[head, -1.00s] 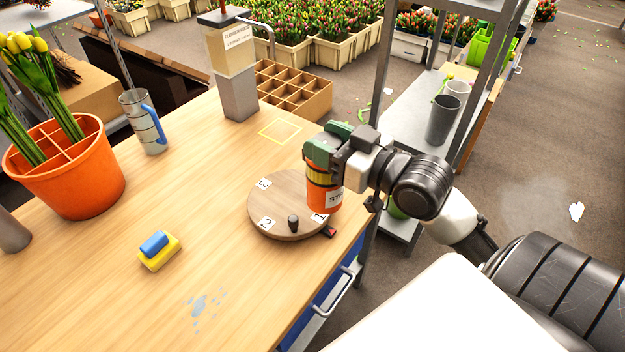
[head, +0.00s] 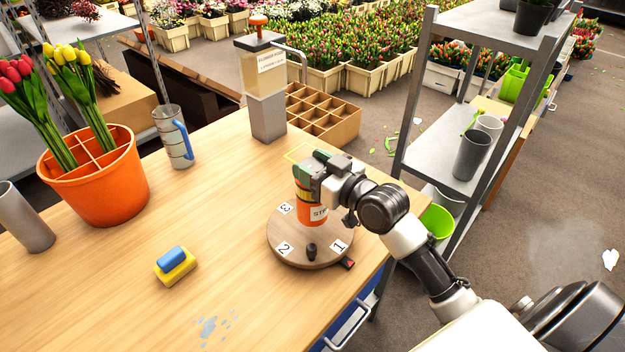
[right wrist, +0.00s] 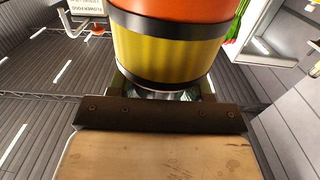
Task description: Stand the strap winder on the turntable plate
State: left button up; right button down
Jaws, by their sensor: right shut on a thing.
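The strap winder (head: 314,214) is an orange cylinder with a yellow band, a green top and a partly hidden label. It is upright over the far-middle part of the turntable plate (head: 296,240); I cannot tell whether its base touches the wood. My right gripper (head: 316,172) is shut on its upper part. The winder's orange and yellow body (right wrist: 165,50) fills the top of the right wrist view, close to the jaws. The round wooden plate carries labels 1, 2 and 3 and a dark knob (head: 311,251) near its front. My left gripper is out of view.
A flower-food dispenser (head: 266,95) stands behind the plate. A yellow-and-blue sponge (head: 175,266), a jug (head: 174,140) and an orange tulip pot (head: 100,190) are to the left. A grey shelf rack (head: 440,150) stands right of the table. The table between sponge and plate is clear.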

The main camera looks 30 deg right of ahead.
jog(key=shift+f, duration=2)
jog(key=shift+f+b, duration=0.15)
jog(key=shift+b, duration=0.15)
jog(key=shift+c, duration=2.4)
grip_release()
